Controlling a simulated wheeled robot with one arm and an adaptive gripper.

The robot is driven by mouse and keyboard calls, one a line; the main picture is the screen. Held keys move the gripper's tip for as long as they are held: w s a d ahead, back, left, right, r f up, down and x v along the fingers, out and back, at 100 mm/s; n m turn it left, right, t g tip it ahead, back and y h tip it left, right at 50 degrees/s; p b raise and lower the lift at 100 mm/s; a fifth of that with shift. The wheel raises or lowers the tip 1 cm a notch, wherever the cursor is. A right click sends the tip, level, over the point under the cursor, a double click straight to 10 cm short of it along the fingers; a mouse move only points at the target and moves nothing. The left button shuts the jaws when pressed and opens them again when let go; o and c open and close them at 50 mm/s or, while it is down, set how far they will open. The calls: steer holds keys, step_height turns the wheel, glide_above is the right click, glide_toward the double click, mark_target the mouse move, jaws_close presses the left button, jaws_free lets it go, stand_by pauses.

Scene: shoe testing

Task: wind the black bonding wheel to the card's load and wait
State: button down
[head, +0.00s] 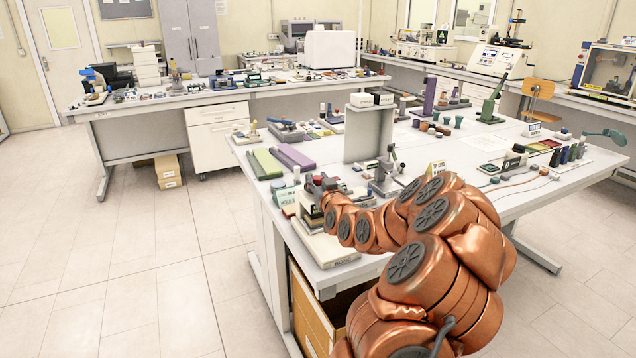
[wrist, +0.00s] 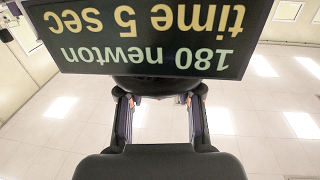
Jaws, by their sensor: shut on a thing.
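In the wrist view a dark display (wrist: 145,35) reads "180 newton" and "time 5 sec" in pale letters, upside down. Just below it a dark rounded part, apparently the black bonding wheel (wrist: 152,84), sits between the fingertips of my gripper (wrist: 160,98). My gripper is shut on it; the exact contact is partly hidden. In the head view my gripper (head: 318,186) is at the bonding device, whose pale base (head: 328,246) stands at the near left corner of the table. My arm hides part of the device.
The white worktable (head: 480,140) carries a grey upright panel (head: 369,135), a small grey stand (head: 388,170) and green and purple blocks (head: 296,156) close to my arm. The floor at the left is clear.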

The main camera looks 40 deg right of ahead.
mark_target(317, 182)
steer(key=shift+w+a+m+g+h+b, duration=0.15)
steer(key=shift+m+g+h+b, duration=0.5)
steer(key=shift+h, duration=0.35)
steer(key=shift+m+h, duration=0.25)
steer(key=shift+h, duration=0.15)
steer(key=c, duration=0.7)
jaws_free()
steer(key=shift+c, duration=0.2)
steer(key=shift+s, duration=0.2)
steer(key=v, duration=0.5)
steer(key=shift+s, duration=0.1)
steer(key=shift+s+a+r, duration=0.15)
steer(key=shift+s+a, duration=0.15)
steer(key=shift+a, duration=0.1)
steer(key=shift+s+a, duration=0.2)
steer(key=shift+s, duration=0.25)
